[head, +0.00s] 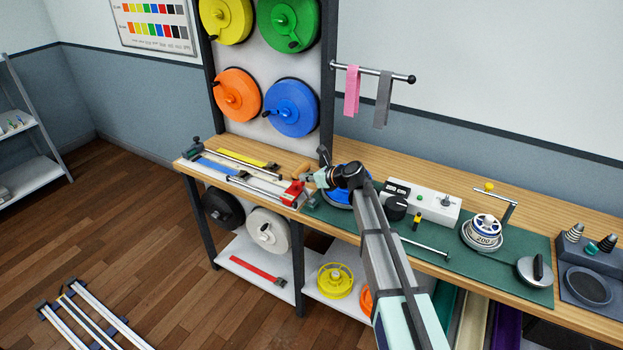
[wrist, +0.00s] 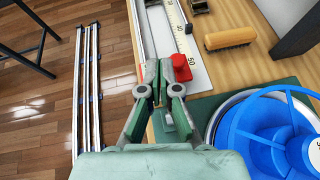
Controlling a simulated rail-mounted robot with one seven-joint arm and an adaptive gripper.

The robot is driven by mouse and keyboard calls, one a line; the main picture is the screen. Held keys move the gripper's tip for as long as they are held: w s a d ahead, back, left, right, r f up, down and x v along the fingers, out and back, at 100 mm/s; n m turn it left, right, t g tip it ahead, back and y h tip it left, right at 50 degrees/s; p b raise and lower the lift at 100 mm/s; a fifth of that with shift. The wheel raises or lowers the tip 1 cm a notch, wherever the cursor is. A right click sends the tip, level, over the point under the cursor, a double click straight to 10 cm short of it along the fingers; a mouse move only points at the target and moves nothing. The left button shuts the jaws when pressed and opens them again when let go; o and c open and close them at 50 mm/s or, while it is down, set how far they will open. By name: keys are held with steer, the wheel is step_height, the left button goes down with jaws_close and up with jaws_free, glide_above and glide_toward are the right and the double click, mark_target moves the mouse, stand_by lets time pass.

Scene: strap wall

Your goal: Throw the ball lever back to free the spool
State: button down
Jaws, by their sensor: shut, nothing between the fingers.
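A blue spool (wrist: 265,135) lies flat in a pale round holder at the right of the wrist view. In the head view the spool (head: 338,199) is mostly hidden behind my arm. My gripper (wrist: 162,82) is shut and empty, to the left of the spool and apart from it. In the head view my gripper (head: 312,180) hovers near the red block (head: 293,194) at the end of the measuring rail. I cannot make out a ball lever at the spool; my arm may hide it.
A wooden brush (wrist: 230,38) lies beyond the spool. Coloured reels (head: 291,107) hang on the wall rack behind.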

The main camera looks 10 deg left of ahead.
steer(key=shift+w+a+f, duration=0.1)
steer(key=shift+w+a, duration=0.1)
steer(key=shift+a, duration=0.3)
stand_by(0.3)
steer(key=s+d+r, duration=0.1)
steer(key=r, duration=0.5)
steer(key=s+d+r, duration=0.1)
steer(key=s+r, duration=0.1)
steer(key=r, duration=0.4)
steer(key=shift+s+d+r+b, duration=0.15)
steer(key=shift+d+r+b, duration=0.15)
steer(key=shift+b, duration=0.1)
steer(key=shift+f, duration=0.1)
